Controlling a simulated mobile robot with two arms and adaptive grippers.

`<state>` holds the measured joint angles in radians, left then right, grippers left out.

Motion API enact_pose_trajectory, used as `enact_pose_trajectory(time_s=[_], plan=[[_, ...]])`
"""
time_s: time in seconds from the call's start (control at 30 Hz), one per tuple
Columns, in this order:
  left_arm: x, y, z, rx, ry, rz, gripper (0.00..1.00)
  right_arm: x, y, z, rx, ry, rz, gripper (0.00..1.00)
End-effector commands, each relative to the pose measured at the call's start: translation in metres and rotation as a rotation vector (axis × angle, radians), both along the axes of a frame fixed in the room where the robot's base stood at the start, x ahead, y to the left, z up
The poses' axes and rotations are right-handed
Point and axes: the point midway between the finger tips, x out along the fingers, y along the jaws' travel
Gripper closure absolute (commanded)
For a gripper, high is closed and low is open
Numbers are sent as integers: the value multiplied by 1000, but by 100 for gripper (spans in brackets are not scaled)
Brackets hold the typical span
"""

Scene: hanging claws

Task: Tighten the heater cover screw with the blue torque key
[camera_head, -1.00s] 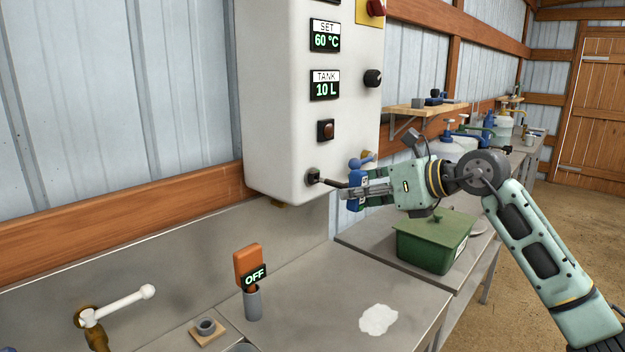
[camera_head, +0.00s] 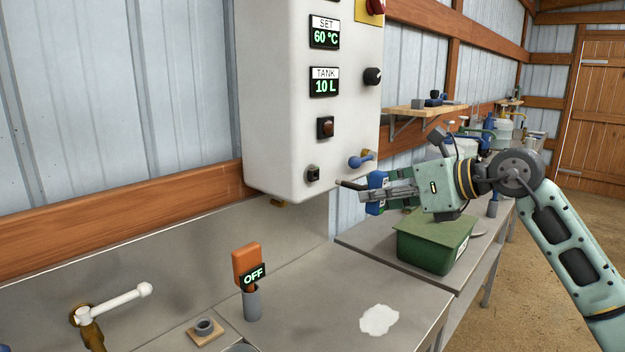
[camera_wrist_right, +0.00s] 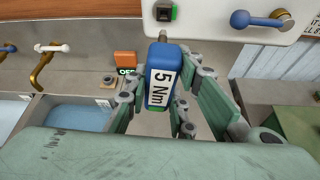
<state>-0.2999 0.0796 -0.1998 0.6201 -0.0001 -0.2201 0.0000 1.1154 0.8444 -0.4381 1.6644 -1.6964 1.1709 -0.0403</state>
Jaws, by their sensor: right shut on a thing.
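The blue torque key (camera_wrist_right: 161,78), marked "5 Nm", is held in my right gripper (camera_head: 372,193). The key also shows in the head view (camera_head: 378,179), its dark shaft pointing left toward the heater. The shaft tip is apart from the white heater box (camera_head: 285,100), to the right of and slightly below the cover screw (camera_head: 313,174) on the box's lower front. The screw also shows in the right wrist view (camera_wrist_right: 165,12), just beyond the key. A small green mark is visible on the screw fitting there. My left gripper is in neither view.
A blue-handled valve (camera_head: 362,160) sticks out at the box's lower right. A green lidded bin (camera_head: 434,241) stands below my right gripper. An orange tool marked OFF (camera_head: 247,268) stands upright on the metal counter (camera_head: 310,300). A white-handled tap (camera_head: 115,302) is at left.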

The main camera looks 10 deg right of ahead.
Motion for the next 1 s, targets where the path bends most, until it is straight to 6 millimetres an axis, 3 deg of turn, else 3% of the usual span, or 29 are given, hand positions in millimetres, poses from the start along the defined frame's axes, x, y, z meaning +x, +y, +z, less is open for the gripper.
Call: enact_pose_trajectory(time_s=[0.33, 0.6, 0.87, 1.0], plan=[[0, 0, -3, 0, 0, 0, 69, -2, -1, 0, -16, -15, 0, 100], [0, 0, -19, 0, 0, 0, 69, -2, -1, 0, -277, -219, 0, 100], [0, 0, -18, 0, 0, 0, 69, -2, -1, 1, -281, -221, 0, 100], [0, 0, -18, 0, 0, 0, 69, -5, 4, -13, -280, -215, 24, 100]])
